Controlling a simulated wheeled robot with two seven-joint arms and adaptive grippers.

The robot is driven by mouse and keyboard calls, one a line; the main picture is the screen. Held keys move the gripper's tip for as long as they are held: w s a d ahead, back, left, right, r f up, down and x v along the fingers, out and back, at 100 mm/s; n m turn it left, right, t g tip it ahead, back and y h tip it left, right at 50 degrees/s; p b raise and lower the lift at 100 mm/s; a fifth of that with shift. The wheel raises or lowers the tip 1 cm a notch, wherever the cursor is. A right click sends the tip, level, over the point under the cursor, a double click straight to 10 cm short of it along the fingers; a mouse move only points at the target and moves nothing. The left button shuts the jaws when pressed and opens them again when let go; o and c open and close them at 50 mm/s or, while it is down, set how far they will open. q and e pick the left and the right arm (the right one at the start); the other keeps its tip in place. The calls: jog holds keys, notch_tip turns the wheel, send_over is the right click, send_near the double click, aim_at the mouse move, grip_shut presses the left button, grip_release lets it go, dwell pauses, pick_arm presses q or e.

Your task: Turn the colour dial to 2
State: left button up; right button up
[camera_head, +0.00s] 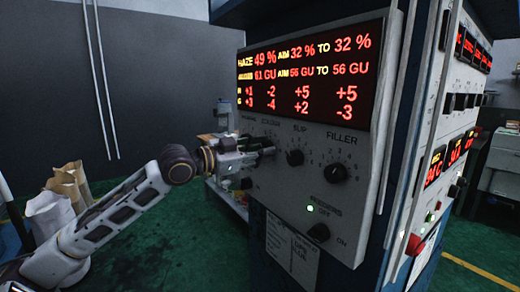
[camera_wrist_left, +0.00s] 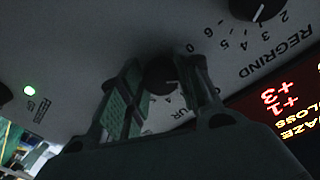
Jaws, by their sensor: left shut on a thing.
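The colour dial (camera_wrist_left: 160,79) is a dark round knob on the grey panel. In the left wrist view it sits between the two finger pads of my left gripper (camera_wrist_left: 165,92), which is shut on it. A short pale pointer mark shows on the knob, but the number it points at cannot be read, as the fingers cover much of its scale. In the head view my left gripper (camera_head: 262,152) reaches the panel from the left and hides the colour dial, below the word COLOUR. My right gripper is not in view.
The slip dial (camera_head: 295,157) and filler dial (camera_head: 335,173) are to the right on the same panel. The regrind dial (camera_wrist_left: 256,8) is close by. A red-digit display (camera_head: 308,76) is above. A switch (camera_head: 319,232) and green light (camera_head: 310,208) are below.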

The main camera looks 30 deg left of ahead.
pick_arm(q)
jog(key=shift+m, duration=1.9)
jog(key=o, duration=1)
jog(key=shift+o, duration=0.2)
jog(key=shift+s+a, duration=0.1)
jog(key=shift+s, duration=0.05)
jog(key=v, duration=1.1)
jog(key=shift+s+r, duration=0.2)
jog(key=shift+s, duration=0.1)
jog(key=shift+a, duration=0.1)
